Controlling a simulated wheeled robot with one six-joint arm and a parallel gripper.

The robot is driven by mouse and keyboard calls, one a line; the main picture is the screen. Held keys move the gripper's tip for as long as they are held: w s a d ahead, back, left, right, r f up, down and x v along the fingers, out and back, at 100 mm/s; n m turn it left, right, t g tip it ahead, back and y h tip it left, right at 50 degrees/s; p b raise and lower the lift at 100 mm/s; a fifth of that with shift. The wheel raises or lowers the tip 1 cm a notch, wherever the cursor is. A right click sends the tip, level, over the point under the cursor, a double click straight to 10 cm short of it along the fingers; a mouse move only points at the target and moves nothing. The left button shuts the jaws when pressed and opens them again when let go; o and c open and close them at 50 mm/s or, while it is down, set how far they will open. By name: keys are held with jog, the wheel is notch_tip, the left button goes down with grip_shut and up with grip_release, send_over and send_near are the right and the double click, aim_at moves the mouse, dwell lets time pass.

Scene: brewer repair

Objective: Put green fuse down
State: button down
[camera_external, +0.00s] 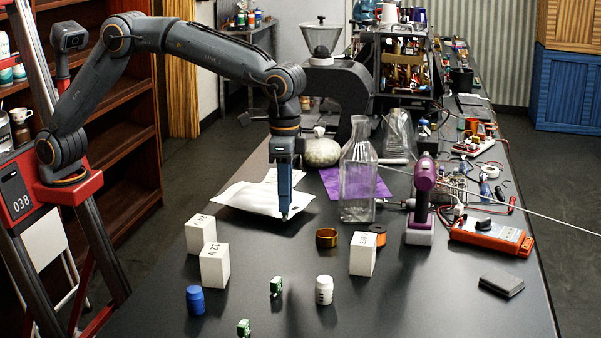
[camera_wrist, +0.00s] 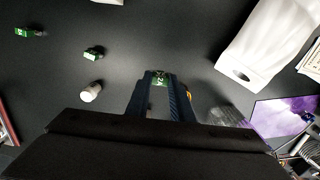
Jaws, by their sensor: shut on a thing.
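Only a hint of green shows at the fingertips in the external view. The held fuse appears above the tabletop, but the exact gap is hard to tell. Two other green fuses stand apart near the front, one (camera_external: 276,286) beside the white bottle and one (camera_external: 244,327) at the picture's bottom edge.
White blocks (camera_external: 214,265) stand at left, another (camera_external: 362,254) at right. A blue bottle (camera_external: 195,300) and white bottle (camera_external: 324,290) stand in front.

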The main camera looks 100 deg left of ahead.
jog(key=shift+w+r, duration=0.1)
jog(key=w+a+r+n+p, duration=0.2)
jog(key=w+a+n+p, duration=0.3)
jog(key=w+a+n, duration=0.3)
jog(key=shift+s+f+b, duration=0.1)
jog(key=shift+f+b, duration=1.55)
jog(key=shift+f, duration=4.05)
jog(key=c, duration=1.5)
grip_release()
jog(key=shift+o, duration=0.2)
notch_tip(320, 180, up, 7)
jog(key=p, duration=0.2)
